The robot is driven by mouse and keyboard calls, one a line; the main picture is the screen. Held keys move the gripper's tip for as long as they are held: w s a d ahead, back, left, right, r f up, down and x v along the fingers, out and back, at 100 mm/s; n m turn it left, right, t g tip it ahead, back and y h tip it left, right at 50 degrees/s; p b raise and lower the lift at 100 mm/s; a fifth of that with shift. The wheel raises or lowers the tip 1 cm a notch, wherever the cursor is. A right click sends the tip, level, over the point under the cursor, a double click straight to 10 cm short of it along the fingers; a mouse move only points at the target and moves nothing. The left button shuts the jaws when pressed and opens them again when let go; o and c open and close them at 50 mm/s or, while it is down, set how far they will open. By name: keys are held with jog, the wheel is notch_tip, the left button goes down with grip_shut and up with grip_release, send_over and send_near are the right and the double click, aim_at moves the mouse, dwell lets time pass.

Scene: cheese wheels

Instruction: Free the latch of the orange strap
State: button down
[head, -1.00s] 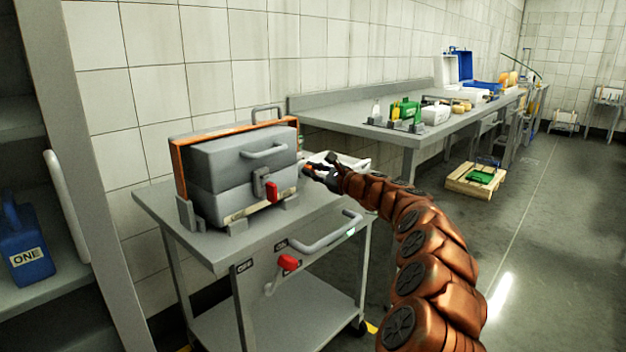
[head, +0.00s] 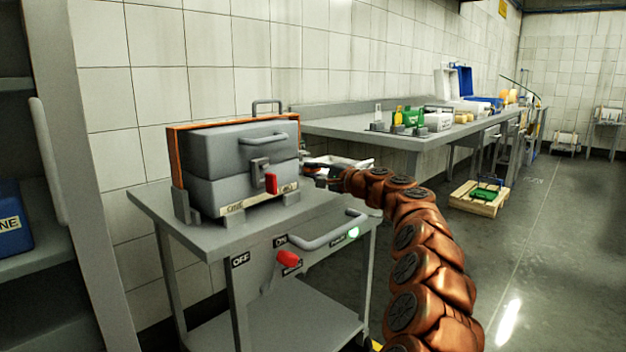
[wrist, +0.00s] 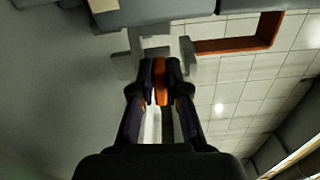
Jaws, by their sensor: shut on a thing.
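A grey case (head: 225,148) stands on a grey cart (head: 205,236). The orange strap (head: 175,160) runs around its left edge and top; an orange band also shows in the wrist view (wrist: 228,45). A latch with a red handle (head: 271,183) is on the case's front. My gripper (head: 308,170) is just right of the case. In the wrist view its fingers (wrist: 161,82) are shut on a small orange piece (wrist: 160,74). I cannot tell whether this piece joins the strap, as the fingers partly hide it.
The cart has a red lever (head: 288,259) beside OFF and ON labels, a front handle (head: 330,231) and a green light (head: 353,233). A long bench (head: 385,140) with several items runs along the wall. A shelf (head: 25,262) stands at left. Open floor lies right of my arm.

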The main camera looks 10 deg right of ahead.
aim_at(313, 170)
jog(key=shift+f+n+b, duration=0.15)
jog(key=shift+n+b, duration=0.25)
jog(key=shift+n, duration=0.2)
jog(key=c, duration=1.2)
grip_release()
jog(key=shift+o, duration=0.2)
jog(key=shift+s, duration=0.1)
jog(key=shift+v, duration=2.15)
jog(key=v, duration=0.7)
jog(key=shift+s+d, duration=0.2)
jog(key=shift+s, duration=0.05)
